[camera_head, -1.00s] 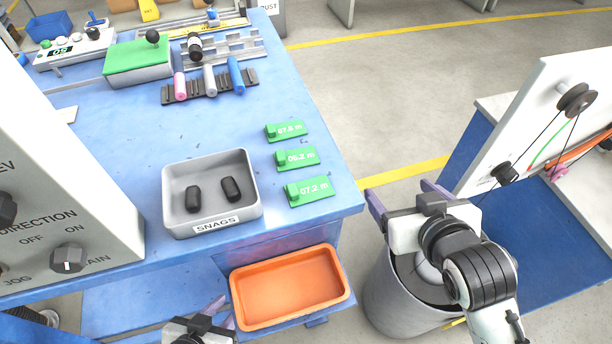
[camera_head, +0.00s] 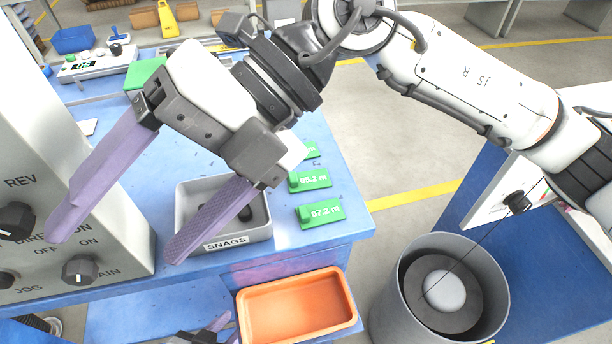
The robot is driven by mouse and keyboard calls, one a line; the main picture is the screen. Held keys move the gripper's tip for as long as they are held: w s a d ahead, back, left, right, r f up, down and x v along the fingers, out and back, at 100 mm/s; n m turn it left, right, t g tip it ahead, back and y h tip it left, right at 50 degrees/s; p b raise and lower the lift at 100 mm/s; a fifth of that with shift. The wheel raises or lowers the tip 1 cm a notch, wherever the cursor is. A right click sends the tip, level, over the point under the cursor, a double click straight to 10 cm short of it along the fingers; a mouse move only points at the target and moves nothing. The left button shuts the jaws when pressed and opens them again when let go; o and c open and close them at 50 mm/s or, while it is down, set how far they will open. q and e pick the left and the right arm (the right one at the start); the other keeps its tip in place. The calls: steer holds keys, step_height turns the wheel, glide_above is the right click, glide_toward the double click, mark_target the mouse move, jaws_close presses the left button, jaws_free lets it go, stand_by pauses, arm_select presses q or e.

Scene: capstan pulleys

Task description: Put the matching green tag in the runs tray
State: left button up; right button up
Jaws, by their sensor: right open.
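Three green tags with white lettering lie in a column on the blue bench. The nearest tag (camera_head: 322,213) reads 07.2 m. The middle tag (camera_head: 312,180) seems to read 05.2 or 06.2 m. The far tag (camera_head: 313,150) is mostly hidden by my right gripper. An orange tray (camera_head: 244,312) sits below the bench's front edge, empty; no label shows on it. My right gripper (camera_head: 118,242) is wide open and empty, high over the bench, its fingers left of the tags. My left gripper (camera_head: 222,329) shows only partly at the bottom edge, left of the orange tray.
A grey tray (camera_head: 184,214) labelled SNAGS holds dark pieces, partly hidden behind a right finger. A grey control box (camera_head: 110,200) with knobs stands at left.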

steer(key=w+d+f+m+t+h, duration=0.1)
steer(key=w+d+f+t+h, duration=0.45)
steer(key=w+d, duration=0.25)
steer(key=m+t+h, duration=0.2)
steer(key=h, duration=0.2)
glide_above(319, 210)
steer(key=f, duration=0.3)
steer(key=shift+s+d+g+p, duration=0.2)
steer(key=shift+g+p, duration=0.05)
steer(key=shift+p, duration=0.1)
step_height(319, 210, down, 5)
steer(key=shift+w+a+f+p, duration=0.15)
steer(key=shift+p, duration=0.45)
steer(key=shift+c, duration=0.3)
steer(key=c, duration=1.2)
steer(key=shift+o, duration=0.2)
